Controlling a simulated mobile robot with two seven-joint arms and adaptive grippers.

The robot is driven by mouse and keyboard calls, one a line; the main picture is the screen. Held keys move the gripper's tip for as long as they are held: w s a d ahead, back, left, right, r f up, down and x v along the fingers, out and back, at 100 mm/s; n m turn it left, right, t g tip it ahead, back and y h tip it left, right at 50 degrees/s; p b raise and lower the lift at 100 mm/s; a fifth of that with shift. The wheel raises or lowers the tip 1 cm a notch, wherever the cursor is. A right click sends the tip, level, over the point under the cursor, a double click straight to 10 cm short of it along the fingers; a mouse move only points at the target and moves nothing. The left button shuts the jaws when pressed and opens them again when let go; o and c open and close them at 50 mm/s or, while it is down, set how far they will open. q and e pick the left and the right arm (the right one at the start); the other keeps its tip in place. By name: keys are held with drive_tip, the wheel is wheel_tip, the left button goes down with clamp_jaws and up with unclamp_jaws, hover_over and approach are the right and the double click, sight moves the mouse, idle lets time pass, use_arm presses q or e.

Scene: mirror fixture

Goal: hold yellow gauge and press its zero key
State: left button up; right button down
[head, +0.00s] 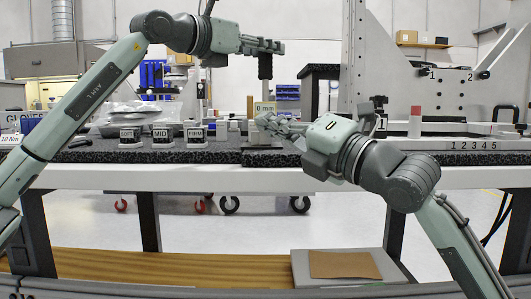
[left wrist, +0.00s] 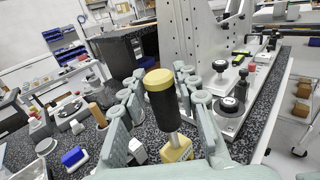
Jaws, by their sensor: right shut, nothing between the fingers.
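The yellow gauge has a black grip with a yellow cap (left wrist: 162,95), and a thin stem runs down to a yellow body (left wrist: 178,150). In the head view its black grip (head: 265,67) hangs below the fingers of my left gripper (head: 265,46). In the left wrist view the fingers of that gripper (left wrist: 160,80) lie along both sides of the grip. A yellow-edged "0 mm" display (head: 265,106) shows lower down. My right gripper (head: 265,122) is shut and empty just below the display. I cannot tell whether it touches the gauge; the zero key is not distinguishable.
Labelled blocks, one marked MID (head: 162,136), stand on the dark speckled bench top (head: 85,156) to the left. A red-topped cylinder (head: 415,122) and a strip numbered 1 to 5 (head: 473,146) are at the right. A tall grey upright fixture (head: 400,50) rises behind.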

use_arm(q)
drive_tip(key=shift+o, duration=1.4)
